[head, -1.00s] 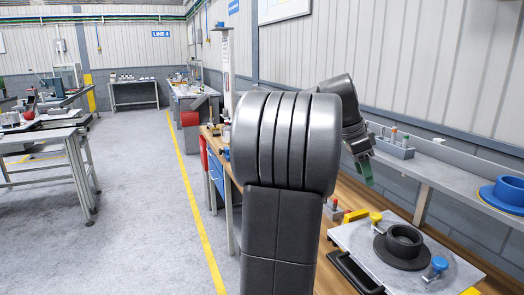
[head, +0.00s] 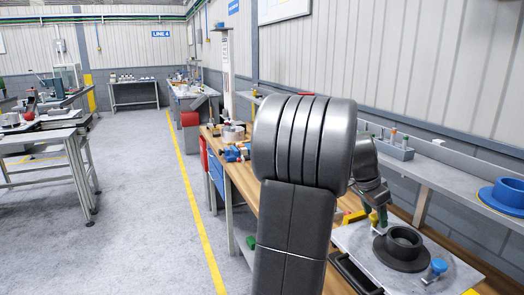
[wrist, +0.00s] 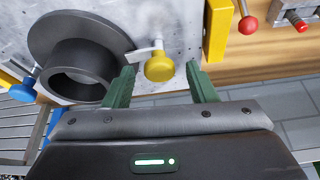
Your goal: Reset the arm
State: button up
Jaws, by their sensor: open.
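My gripper (wrist: 161,84) is open in the wrist view, with its two green fingers apart and nothing between them. A yellow knob (wrist: 159,68) with a small metal lever shows just beyond the gap between the fingertips; I cannot tell how far below it is. In the head view my arm hides most of the gripper, and a bit of green finger shows near the pallet plate (head: 455,270). The dark flanged ring (head: 402,246) sits on the plate; it also shows left of the fingers in the wrist view (wrist: 80,65).
A blue knob (head: 439,266) stands at the plate's front right. A yellow block (wrist: 217,28) stands at the plate's edge. A shelf (head: 440,175) with a blue flanged part (head: 506,192) runs along the wall. Open floor (head: 140,200) lies to the left.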

jog(key=n, duration=0.2)
jog(key=n+t+p, duration=0.1)
jog(key=n, duration=0.1)
jog(key=shift+s+r+y, duration=0.1)
jog(key=shift+s+y, duration=0.1)
jog(key=shift+y, duration=0.2)
jog(key=shift+d+n+t+y+p, duration=0.15)
jog(key=shift+n+t+y+p, duration=0.35)
jog(key=shift+n, duration=1.2)
jog(key=shift+s+d+n+t+y+p, duration=0.1)
jog(key=shift+n+t+y+p, duration=0.4)
jog(key=shift+n, duration=1.3)
jog(key=shift+d+n+y, duration=0.1)
jog(key=shift+n+y, duration=0.6)
jog(key=shift+n, duration=1)
